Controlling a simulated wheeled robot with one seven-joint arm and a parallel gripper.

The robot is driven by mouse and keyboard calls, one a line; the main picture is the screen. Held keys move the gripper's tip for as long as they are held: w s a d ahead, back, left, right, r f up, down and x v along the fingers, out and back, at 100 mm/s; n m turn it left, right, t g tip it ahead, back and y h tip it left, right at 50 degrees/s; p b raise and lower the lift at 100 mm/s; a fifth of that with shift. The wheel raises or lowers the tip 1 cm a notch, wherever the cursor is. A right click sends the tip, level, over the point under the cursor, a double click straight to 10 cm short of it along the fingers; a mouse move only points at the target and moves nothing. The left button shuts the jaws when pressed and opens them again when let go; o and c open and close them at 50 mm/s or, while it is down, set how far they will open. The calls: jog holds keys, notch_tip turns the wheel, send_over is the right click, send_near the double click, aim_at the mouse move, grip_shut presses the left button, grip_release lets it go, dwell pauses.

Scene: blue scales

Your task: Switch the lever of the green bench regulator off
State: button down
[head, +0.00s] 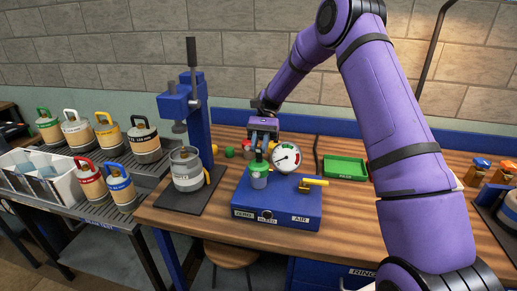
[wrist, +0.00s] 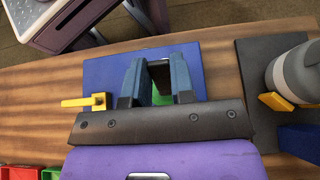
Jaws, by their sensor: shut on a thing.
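A blue bench box (head: 270,215) with ZERO, BLEED and AIR labels stands on the wooden bench. It carries a round white gauge (head: 286,157), a small green-topped cylinder (head: 259,180) and a yellow lever (head: 314,182) at its right. The lever bar lies roughly level, pointing right. My gripper (head: 259,148) is over the green-topped cylinder, shut on its upper part, left of the lever. In the wrist view, green shows between my gripper's fingers (wrist: 157,85), and the yellow lever (wrist: 84,102) is to their left, apart from them. The exact grip is partly hidden.
A blue press (head: 187,105) and a grey weight (head: 186,170) with a yellow handle stand left of the box on a dark mat (head: 170,198). A green tray (head: 345,168) lies behind right. Several colour-handled weights stand at far left. Bare bench lies right of the lever.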

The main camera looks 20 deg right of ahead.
jog(key=shift+w+d+f+g+y, duration=0.1)
jog(key=shift+w+d+g+y, duration=0.15)
jog(key=shift+g+y, duration=0.4)
jog(key=shift+w+d+f+g+y, duration=0.15)
jog(key=shift+w+g+y, duration=0.2)
jog(key=shift+g, duration=0.5)
jog(key=c, duration=1)
grip_release()
jog(key=shift+r, duration=0.1)
jog(key=shift+o, duration=0.2)
jog(key=shift+w+d, duration=0.1)
jog(key=v, duration=0.7)
jog(key=shift+w, duration=0.15)
